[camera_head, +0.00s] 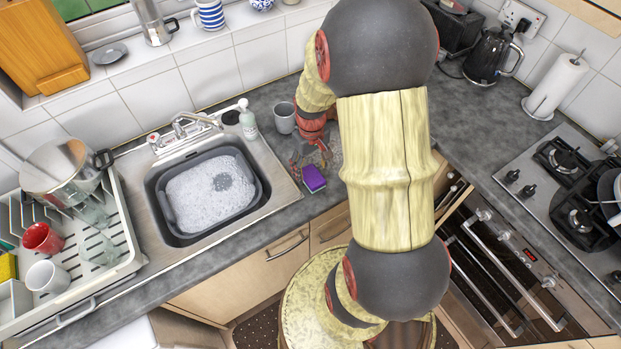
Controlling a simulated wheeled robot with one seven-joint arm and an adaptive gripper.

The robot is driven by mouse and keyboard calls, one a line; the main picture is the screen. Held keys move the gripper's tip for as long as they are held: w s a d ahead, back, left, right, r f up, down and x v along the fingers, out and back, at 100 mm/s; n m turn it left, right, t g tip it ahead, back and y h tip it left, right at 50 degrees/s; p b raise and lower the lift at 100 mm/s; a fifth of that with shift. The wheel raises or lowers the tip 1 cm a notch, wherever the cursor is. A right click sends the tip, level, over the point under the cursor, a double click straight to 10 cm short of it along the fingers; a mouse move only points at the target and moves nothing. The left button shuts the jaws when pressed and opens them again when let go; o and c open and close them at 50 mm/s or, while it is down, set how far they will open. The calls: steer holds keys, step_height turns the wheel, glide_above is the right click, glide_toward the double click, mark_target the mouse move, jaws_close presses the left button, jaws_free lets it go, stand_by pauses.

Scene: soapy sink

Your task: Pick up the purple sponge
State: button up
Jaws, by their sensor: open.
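The purple sponge (314,178) lies on the dark grey counter, just right of the sink and near the counter's front edge. My gripper (311,158) is small in this view, reddish and pointing down just behind and above the sponge. Its jaws are open and hold nothing that I can see. Whether a finger touches the sponge is too small to tell. My arm covers the counter to the right of the sponge.
A grey mug (285,118) stands close to the left of my gripper. A soap bottle (247,121) stands behind the sink (282,190), which holds a grey basin of suds. A dish rack (127,222) is at left, a hob (548,220) at right.

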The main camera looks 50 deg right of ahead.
mark_target(312, 175)
steer(key=shift+s+d+f, duration=0.1)
steer(key=shift+f, duration=0.3)
step_height(312, 175, down, 4)
steer(key=shift+d+f+b, duration=0.1)
steer(key=shift+d+b, duration=0.05)
steer(key=shift+b, duration=0.3)
steer(key=shift+c, duration=0.2)
steer(key=c, duration=1)
steer(key=shift+o, duration=0.2)
